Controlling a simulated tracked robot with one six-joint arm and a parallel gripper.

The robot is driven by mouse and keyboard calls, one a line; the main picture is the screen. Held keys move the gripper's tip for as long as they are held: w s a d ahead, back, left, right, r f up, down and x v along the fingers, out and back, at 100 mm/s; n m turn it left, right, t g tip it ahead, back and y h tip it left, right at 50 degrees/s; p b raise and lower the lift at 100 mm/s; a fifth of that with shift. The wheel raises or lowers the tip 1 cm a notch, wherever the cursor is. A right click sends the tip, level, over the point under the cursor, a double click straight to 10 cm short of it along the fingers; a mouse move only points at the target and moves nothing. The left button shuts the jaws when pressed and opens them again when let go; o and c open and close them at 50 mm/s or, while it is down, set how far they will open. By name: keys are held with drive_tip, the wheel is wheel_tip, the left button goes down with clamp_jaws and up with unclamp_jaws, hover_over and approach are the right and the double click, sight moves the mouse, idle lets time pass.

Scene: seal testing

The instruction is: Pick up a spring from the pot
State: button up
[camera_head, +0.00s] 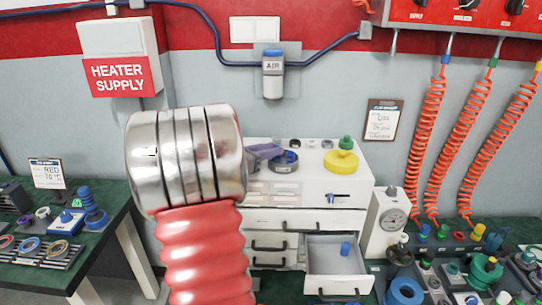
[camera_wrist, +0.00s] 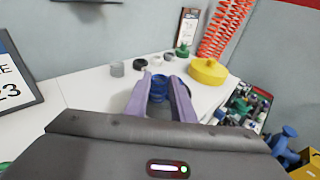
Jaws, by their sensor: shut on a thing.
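My gripper (camera_head: 262,152) is at the top of the white cabinet, partly hidden behind my red-sleeved arm in the head view. In the wrist view its two purple fingers (camera_wrist: 160,80) are shut on a blue coiled piece, which looks like the spring (camera_wrist: 158,88). The dark blue round pot (camera_head: 284,163) stands on the cabinet top right at the fingertips. In the wrist view the fingers cover most of the pot. I cannot tell whether the spring is still inside the pot or above it.
A yellow round lidded piece (camera_head: 341,163) and a small green piece (camera_head: 346,142) stand to the right on the cabinet (camera_head: 300,192). Small grey and black rings lie behind. A drawer (camera_head: 337,270) is open below, with a blue cylinder (camera_head: 345,248) inside. A gauge (camera_head: 393,217) stands right.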

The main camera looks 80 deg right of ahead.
wheel_tip(320, 180, up, 8)
idle(0.4)
idle(0.5)
